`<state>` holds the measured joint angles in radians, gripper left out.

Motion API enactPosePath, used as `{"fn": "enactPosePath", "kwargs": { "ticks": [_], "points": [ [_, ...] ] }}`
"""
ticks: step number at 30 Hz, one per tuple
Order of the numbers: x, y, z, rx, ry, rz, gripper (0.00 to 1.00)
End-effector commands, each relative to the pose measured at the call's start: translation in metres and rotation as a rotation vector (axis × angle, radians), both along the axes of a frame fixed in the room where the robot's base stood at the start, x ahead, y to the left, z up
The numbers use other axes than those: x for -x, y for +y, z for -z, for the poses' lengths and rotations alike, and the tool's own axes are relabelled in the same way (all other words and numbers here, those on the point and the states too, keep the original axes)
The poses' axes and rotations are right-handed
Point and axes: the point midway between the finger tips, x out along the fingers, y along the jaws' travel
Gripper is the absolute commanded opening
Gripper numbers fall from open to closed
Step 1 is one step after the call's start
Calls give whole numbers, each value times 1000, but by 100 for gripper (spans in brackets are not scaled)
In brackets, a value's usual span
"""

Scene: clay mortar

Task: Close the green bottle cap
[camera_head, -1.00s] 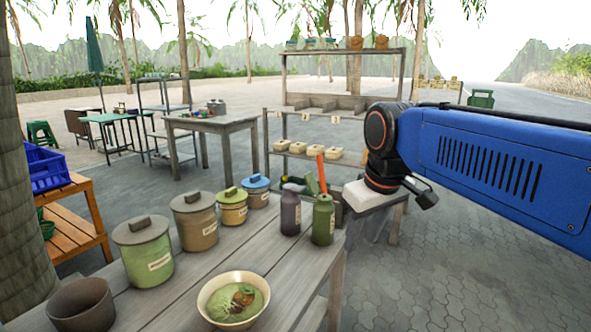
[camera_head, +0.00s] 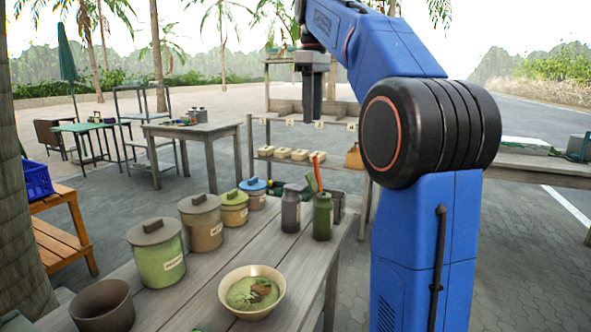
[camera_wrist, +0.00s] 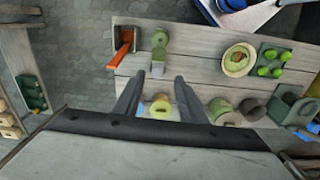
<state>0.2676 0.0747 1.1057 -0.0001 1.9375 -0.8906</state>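The green bottle (camera_head: 323,219) stands upright near the far right corner of the wooden table, beside a dark purple-grey bottle (camera_head: 291,213). Its top shows in the head view, but whether the cap is open is too small to tell. The green bottle also shows in the wrist view (camera_wrist: 160,40), beyond my fingers. My gripper (camera_head: 313,112) points down, well above the bottles in the head picture. In the wrist view my gripper (camera_wrist: 158,92) has its two fingers wide apart with nothing held between them. Pots on the table show through the gap.
A green pot (camera_head: 161,262), a brown pot (camera_head: 204,228), a yellow pot (camera_head: 234,213) and a blue-lidded pot (camera_head: 254,199) stand in a row. A bowl (camera_head: 229,302) sits in front. An orange-handled tool (camera_wrist: 122,50) stands in a holder near the bottles. Bare tabletop lies between bowl and bottles.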

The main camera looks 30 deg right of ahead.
Motion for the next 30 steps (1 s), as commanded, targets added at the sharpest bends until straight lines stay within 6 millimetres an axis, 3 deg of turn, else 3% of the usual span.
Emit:
{"fn": "enactPosePath", "kwargs": {
  "ticks": [6, 11, 30],
  "points": [
    [-12, -13, -10, -6, 22, -37, 38],
    [-12, -13, -3, -7, 26, -41, 38],
    [-11, -13, 102, -7, 26, -40, 38]
  ]
}}
